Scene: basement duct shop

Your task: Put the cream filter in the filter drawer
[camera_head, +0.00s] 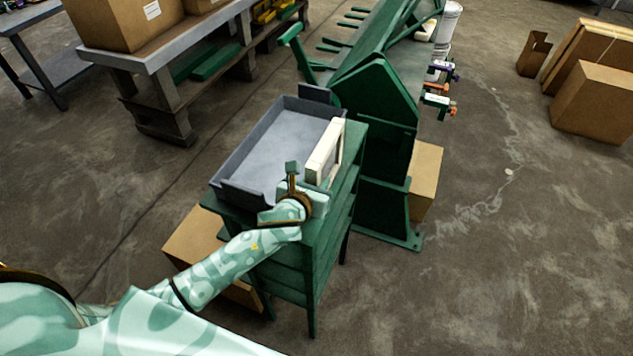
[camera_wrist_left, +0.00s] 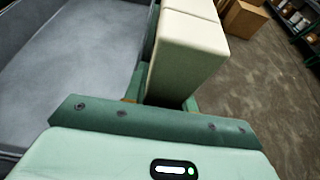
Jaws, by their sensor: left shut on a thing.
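The cream filter (camera_head: 325,152) is a thick, pale framed panel, standing on edge at the right side of the grey drawer. My left gripper (camera_head: 303,186) is shut on its near end. In the left wrist view the filter (camera_wrist_left: 188,52) rises between the fingers of the left gripper (camera_wrist_left: 165,102). The filter drawer (camera_head: 264,152) is a shallow, open grey tray on a green stand, and its floor looks bare. In the wrist view the drawer (camera_wrist_left: 75,62) lies left of the filter, beyond its side wall. I cannot tell whether the filter touches the stand. My right gripper is out of view.
The green stand (camera_head: 318,246) has little free top around the drawer. A tall green machine (camera_head: 375,105) stands close behind it on the right. A cardboard box (camera_head: 196,244) sits on the floor at left. A workbench (camera_head: 165,55) is at back left. Open floor lies right.

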